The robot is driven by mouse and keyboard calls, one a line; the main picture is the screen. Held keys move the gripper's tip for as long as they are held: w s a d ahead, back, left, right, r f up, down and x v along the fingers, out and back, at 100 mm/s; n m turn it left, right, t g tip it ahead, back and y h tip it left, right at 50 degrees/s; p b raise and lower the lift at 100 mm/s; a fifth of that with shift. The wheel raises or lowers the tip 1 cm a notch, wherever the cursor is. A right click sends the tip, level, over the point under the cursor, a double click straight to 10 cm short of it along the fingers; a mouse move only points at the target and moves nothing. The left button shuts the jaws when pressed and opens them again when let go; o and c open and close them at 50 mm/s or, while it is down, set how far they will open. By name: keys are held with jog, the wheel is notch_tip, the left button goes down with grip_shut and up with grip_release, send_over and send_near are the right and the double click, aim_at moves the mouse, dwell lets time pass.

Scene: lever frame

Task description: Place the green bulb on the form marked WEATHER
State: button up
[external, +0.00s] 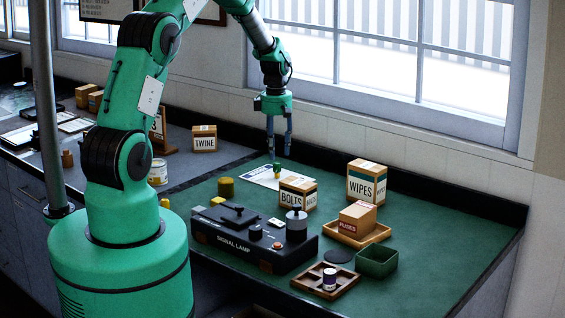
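A small green piece with some yellow on it, likely the green bulb (277,169), stands on or at the right part of a white printed paper (257,176) on the green counter mat. The paper may be the form; its lettering is too small to read. My gripper (279,156) points down just above the green piece. Its two fingers are apart with nothing visible held between them. The BOLTS box hides some of the mat in front of the paper.
The BOLTS box (297,193) and black signal lamp unit (254,238) stand in front of the paper, the olive cylinder (226,187) to its left, the WIPES box (366,182) to its right. Trays and a green bin (377,262) stand front right.

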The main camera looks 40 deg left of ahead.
jog(key=shift+r, duration=2.95)
notch_tip(320, 180, up, 15)
jog(key=m+t, duration=0.1)
jog(key=m, duration=0.3)
send_over(277, 163)
jog(key=s+d, duration=0.5)
jog(key=s, duration=0.1)
jog(key=s+d+r+m+t, duration=0.1)
jog(key=s+d+r+m, duration=0.15)
jog(key=s+r, duration=0.35)
jog(key=s+d+r+m, duration=0.2)
jog(key=s+r+m, duration=0.1)
jog(key=s+r, duration=0.25)
jog(key=s+d+r+m+t, duration=0.1)
jog(key=s+d+r+m, duration=0.1)
jog(key=s, duration=0.7)
jog(key=s+d+r+m+t, duration=0.1)
jog(key=s+d+r+m, duration=0.1)
jog(key=s+m, duration=0.3)
jog(key=s+d+r+m+t, duration=0.1)
jog(key=s+d+r+m, duration=0.1)
jog(key=s, duration=1.2)
jog(key=shift+d+m, duration=0.65)
jog(key=shift+m, duration=0.6)
jog(key=shift+f, duration=0.15)
